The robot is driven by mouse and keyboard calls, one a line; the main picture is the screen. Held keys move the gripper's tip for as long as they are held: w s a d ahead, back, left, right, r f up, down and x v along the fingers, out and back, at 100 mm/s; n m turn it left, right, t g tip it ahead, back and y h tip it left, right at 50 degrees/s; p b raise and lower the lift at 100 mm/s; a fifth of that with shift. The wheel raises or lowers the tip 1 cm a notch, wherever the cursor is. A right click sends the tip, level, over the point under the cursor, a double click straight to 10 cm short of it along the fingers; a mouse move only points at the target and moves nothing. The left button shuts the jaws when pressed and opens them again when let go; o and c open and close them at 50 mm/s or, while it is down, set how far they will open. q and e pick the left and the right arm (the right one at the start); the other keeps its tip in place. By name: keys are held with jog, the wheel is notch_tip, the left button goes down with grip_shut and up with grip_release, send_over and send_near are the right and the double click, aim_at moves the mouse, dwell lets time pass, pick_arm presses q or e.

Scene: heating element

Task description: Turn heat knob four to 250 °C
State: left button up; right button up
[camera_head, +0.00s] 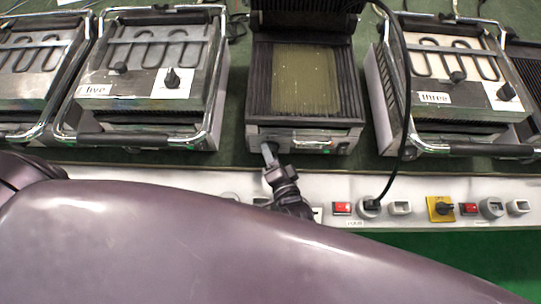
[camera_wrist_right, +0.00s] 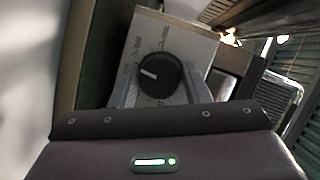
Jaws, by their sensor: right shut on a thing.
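The middle grill (camera_head: 305,95) stands open with its ribbed plate showing. My right gripper (camera_head: 269,152) is at the left end of its front panel, and the knob there is hidden behind it in the head view. In the right wrist view a round black knob (camera_wrist_right: 157,76) sits on a pale dial plate (camera_wrist_right: 190,42). My right gripper (camera_wrist_right: 157,92) is shut on this knob, with one finger on each side. The knob's white mark points left and slightly up in that view. The printed numbers around it are too small to read surely. My left gripper is not in view.
Grill five (camera_head: 150,75) stands at left and grill three (camera_head: 450,90) at right, both with heating coils on top. A black cable (camera_head: 404,100) hangs right of the middle grill to a socket strip (camera_head: 420,190) with switches along the front. My purple arm covers the lower picture.

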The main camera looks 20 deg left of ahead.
jog(key=shift+f+m+t+y+b, duration=0.1)
jog(key=shift+m+t+y+b, duration=0.3)
jog(key=shift+m, duration=0.7)
jog(key=o, duration=1)
jog(key=shift+c, duration=0.2)
jog(key=shift+d, duration=0.1)
jog(key=v, duration=0.7)
jog(key=shift+s+d, duration=0.2)
jog(key=shift+s, duration=0.1)
